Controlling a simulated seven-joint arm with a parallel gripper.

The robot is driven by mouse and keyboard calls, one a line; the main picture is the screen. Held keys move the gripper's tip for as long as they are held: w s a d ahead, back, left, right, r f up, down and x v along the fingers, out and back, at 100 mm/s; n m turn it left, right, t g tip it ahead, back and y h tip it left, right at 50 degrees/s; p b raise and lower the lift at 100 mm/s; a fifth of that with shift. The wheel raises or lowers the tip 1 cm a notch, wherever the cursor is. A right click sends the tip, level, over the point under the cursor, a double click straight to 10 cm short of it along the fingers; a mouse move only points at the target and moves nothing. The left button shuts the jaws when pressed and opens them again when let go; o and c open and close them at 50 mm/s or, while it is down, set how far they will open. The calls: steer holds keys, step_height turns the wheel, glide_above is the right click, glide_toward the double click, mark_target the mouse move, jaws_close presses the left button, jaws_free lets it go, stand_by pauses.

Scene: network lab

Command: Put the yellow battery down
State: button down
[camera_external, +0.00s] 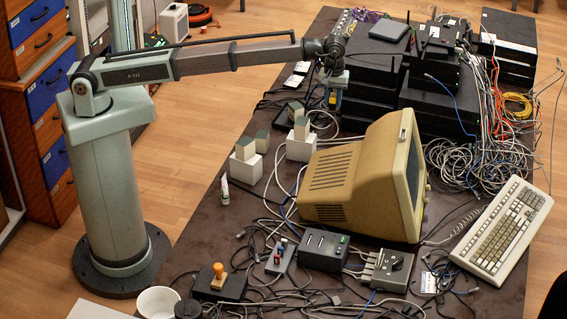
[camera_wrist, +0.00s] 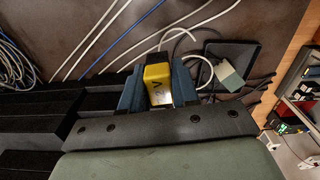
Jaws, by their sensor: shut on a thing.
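The yellow battery (camera_wrist: 158,82) is a small block with dark marking, seen between the blue-grey fingers of my gripper (camera_wrist: 158,88) in the wrist view. My gripper is shut on it. In the external view my gripper (camera_external: 333,97) points down over the far part of the dark table, beside the stacked black boxes and behind the beige monitor. A small bit of yellow shows between the fingers there. I cannot tell from these frames how far the battery is above the table top.
Stacked black boxes (camera_external: 372,75) stand right of my gripper. A beige monitor (camera_external: 345,185), white blocks (camera_external: 301,147), a keyboard (camera_external: 503,229) and tangled cables (camera_external: 470,165) cover much of the table. Bare dark table (camera_external: 215,225) shows along the left edge. Cables lie beneath my gripper.

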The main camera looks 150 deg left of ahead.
steer(key=shift+m, duration=0.3)
steer(key=w+d, duration=2.3)
steer(key=shift+w+d+f, duration=0.1)
steer(key=shift+d+f, duration=0.05)
steer(key=shift+d, duration=0.15)
steer(key=w+d, duration=0.4)
steer(key=d, duration=0.5)
steer(key=w+d, duration=0.4)
steer(key=d, duration=0.4)
steer(key=w+d, duration=0.4)
steer(key=d, duration=0.5)
steer(key=shift+m, duration=0.3)
steer(key=shift+s+a+f, duration=0.15)
steer(key=shift+f, duration=3.6)
steer(key=shift+s+a+f, duration=0.1)
steer(key=shift+a+f, duration=0.05)
steer(key=shift+f, duration=3.6)
steer(key=c, duration=0.8)
jaws_free()
steer(key=shift+f, duration=0.15)
steer(key=shift+c, duration=0.2)
